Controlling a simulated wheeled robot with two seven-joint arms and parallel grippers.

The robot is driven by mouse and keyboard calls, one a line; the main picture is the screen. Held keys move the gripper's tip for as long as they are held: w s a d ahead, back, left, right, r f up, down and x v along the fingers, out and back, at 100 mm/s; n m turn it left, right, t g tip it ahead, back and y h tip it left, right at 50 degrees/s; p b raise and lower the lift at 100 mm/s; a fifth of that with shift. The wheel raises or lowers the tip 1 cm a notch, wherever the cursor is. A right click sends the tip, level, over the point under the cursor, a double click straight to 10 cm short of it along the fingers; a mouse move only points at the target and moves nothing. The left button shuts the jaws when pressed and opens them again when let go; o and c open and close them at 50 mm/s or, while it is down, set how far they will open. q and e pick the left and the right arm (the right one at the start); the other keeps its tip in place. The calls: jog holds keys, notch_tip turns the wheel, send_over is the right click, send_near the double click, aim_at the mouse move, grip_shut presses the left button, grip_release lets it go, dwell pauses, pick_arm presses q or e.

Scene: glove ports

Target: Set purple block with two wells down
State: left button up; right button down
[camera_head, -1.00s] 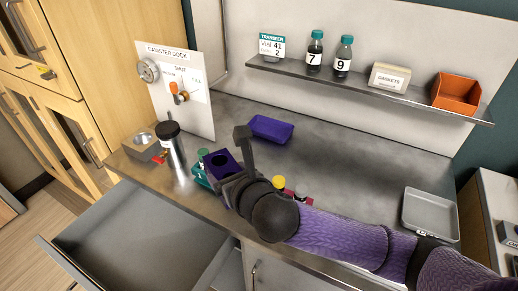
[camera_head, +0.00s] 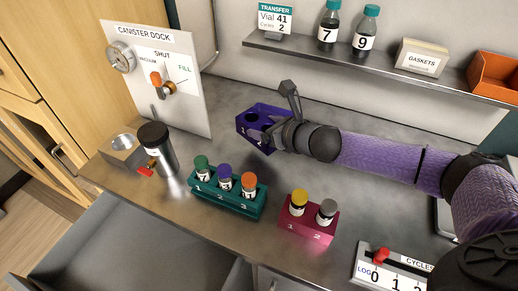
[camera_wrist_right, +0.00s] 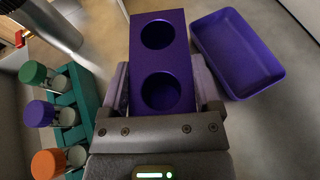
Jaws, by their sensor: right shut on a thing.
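The purple block with two wells (camera_head: 246,128) is held in my right gripper (camera_head: 277,122), over the middle of the steel counter in the head view. In the right wrist view the block (camera_wrist_right: 146,45) sits between the fingers of my right gripper (camera_wrist_right: 163,92), with both round wells open and empty. A shallow purple tray (camera_wrist_right: 238,52) lies just right of the block in that view, a little apart from it in the picture. In the head view the block and gripper largely hide the tray. Whether the block touches the counter is unclear. My left gripper is not in view.
A teal rack (camera_head: 228,204) with three capped vials and a pink rack (camera_head: 307,233) with two vials stand nearer the front. A black-lidded canister (camera_head: 157,148) stands at left before the dock panel (camera_head: 163,75). Bare counter (camera_head: 345,190) lies right of the racks.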

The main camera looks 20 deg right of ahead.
notch_tip(320, 180, down, 3)
jog(key=shift+r+b, duration=0.2)
jog(key=shift+b, duration=0.1)
notch_tip(320, 180, down, 3)
jog(key=shift+s+f+b, duration=0.1)
jog(key=shift+f+b, duration=0.05)
jog(key=shift+b, duration=0.55)
grip_release()
jog(key=p+v, duration=0.3)
jog(key=v, duration=0.9)
